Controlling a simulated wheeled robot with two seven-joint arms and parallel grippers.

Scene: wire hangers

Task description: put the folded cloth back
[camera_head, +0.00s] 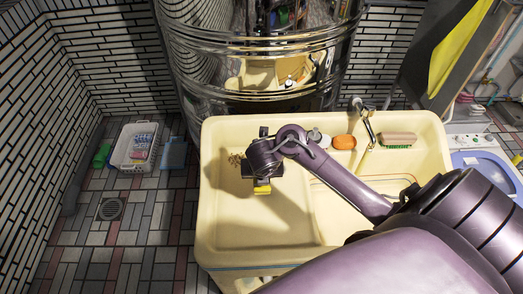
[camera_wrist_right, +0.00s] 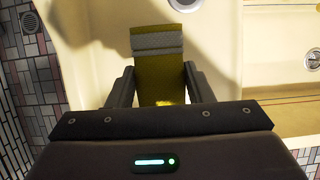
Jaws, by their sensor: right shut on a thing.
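The folded cloth (camera_wrist_right: 158,60) is a flat olive-yellow piece with a paler grey band near its far end. In the wrist view it lies between the two dark fingers of my right gripper (camera_wrist_right: 158,80), which is shut on it. In the head view my right gripper (camera_head: 262,174) is over the left basin of the cream sink (camera_head: 215,215), and a small yellow part of the cloth (camera_head: 262,187) shows below it. A shadow falls on the basin beneath. My left gripper is not in view.
An orange soap (camera_head: 344,142), a faucet (camera_head: 366,125) and a brush (camera_head: 398,139) are along the sink's back edge. A chrome cylinder (camera_head: 265,60) stands behind. A white basket (camera_head: 136,147) is on the tiled floor at left. A yellow sheet (camera_head: 455,45) hangs at upper right.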

